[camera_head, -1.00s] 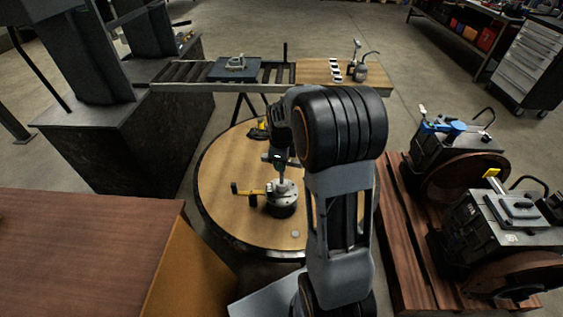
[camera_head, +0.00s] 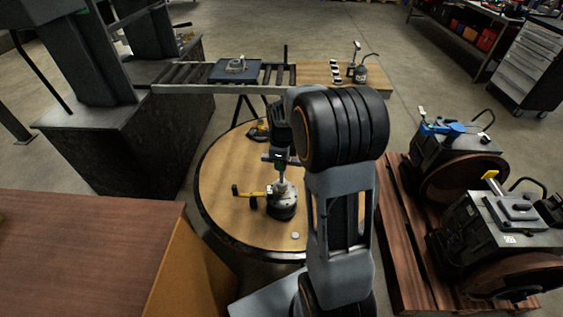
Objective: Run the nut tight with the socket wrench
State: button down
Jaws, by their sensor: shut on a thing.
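My gripper (camera_head: 279,160) is above the round wooden table, pointing down and partly hidden by my own arm. The wrench's lower end meets the top of a round metal part with a dark base (camera_head: 282,205) on the table. The nut is too small to make out and appears hidden under the wrench.
The round table (camera_head: 222,190) has bare wood to the left and front. A small grey disc (camera_head: 295,235) lies near its front. A yellow and black tool (camera_head: 258,130) lies at the back. A roller conveyor (camera_head: 190,75) stands behind; a pallet with machines (camera_head: 400,235) is at right.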

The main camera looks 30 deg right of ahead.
jog(key=n, duration=1.6)
jog(key=shift+d, duration=0.1)
jog(key=n, duration=0.3)
jog(key=shift+s+n, duration=0.1)
jog(key=shift+n, duration=0.3)
jog(key=n, duration=0.7)
jog(key=shift+n, duration=0.4)
jog(key=n, duration=0.4)
jog(key=shift+f, duration=0.1)
